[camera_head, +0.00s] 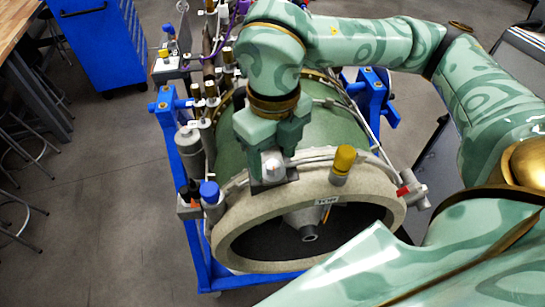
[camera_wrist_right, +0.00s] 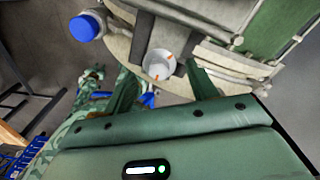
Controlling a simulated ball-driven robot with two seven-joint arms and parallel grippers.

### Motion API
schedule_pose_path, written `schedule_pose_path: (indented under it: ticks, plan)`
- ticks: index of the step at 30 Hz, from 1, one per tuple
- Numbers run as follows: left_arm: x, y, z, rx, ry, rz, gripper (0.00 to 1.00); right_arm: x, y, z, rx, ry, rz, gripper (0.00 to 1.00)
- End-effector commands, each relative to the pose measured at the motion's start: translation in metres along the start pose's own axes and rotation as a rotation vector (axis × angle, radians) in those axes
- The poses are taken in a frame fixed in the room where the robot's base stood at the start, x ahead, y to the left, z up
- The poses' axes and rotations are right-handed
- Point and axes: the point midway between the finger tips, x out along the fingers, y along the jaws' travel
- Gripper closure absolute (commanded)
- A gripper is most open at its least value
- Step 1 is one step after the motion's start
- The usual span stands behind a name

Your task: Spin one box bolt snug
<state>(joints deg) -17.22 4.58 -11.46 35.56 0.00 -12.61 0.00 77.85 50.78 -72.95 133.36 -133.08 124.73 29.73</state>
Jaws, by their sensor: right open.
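A pale grey-white round bolt head or cap (camera_head: 272,164) stands on a small dark grey box on the top front rim of the green turbine casing (camera_head: 340,130). In the right wrist view the white cap (camera_wrist_right: 158,65) shows a round open top with small orange marks. My right gripper (camera_head: 272,150) reaches down over it from above. Its fingers are open, one on each side of the cap; contact with it cannot be told. In the right wrist view the gripper (camera_wrist_right: 162,85) frames the cap between its fingers. My left gripper is not in view.
A yellow cap (camera_head: 344,158) stands to the right on the rim, and a blue cap (camera_head: 209,191) to the left. A blue stand (camera_head: 200,245) carries the turbine. A blue tool cabinet (camera_head: 105,40) is behind.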

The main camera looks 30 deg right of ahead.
Motion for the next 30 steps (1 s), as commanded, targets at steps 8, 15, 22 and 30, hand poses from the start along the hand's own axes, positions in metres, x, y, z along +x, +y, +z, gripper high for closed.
schedule_pose_path:
  ticks: [8, 15, 22, 30]
  plan:
    - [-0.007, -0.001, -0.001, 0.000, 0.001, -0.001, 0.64, -0.011, 0.000, 0.000, 0.000, 0.000, 0.000, 0.43]
    - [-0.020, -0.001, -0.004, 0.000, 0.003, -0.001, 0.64, -0.035, 0.000, 0.000, 0.000, -0.001, 0.000, 0.43]
    - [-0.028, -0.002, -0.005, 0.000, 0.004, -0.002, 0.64, -0.051, 0.000, 0.000, 0.000, 0.000, 0.000, 0.43]
    - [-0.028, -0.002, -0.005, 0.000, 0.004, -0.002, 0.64, -0.051, -0.001, 0.001, -0.003, 0.001, 0.000, 0.56]
